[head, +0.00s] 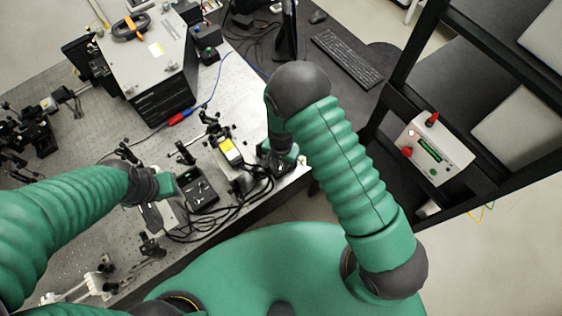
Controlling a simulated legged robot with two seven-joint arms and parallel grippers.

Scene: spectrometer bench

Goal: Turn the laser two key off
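No label or key marked laser two can be read in the head view. A white control box (435,149) with a green display, a red knob and a red-topped part stands on the black rack at the right. A black box with small controls (201,194) and a yellow-labelled unit (229,151) sit on the bench. My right gripper (279,160) is low over the bench's right edge, just right of the yellow-labelled unit; its fingers are small and dark, and their opening is unclear. My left gripper (165,186) is left of the black box, its fingers largely unclear.
A large grey-topped instrument (146,52) stands at the back left of the perforated bench (232,88). Cables (222,211) run along the bench's front. A keyboard (347,59) lies on the dark desk. Optics mounts (30,135) crowd the left.

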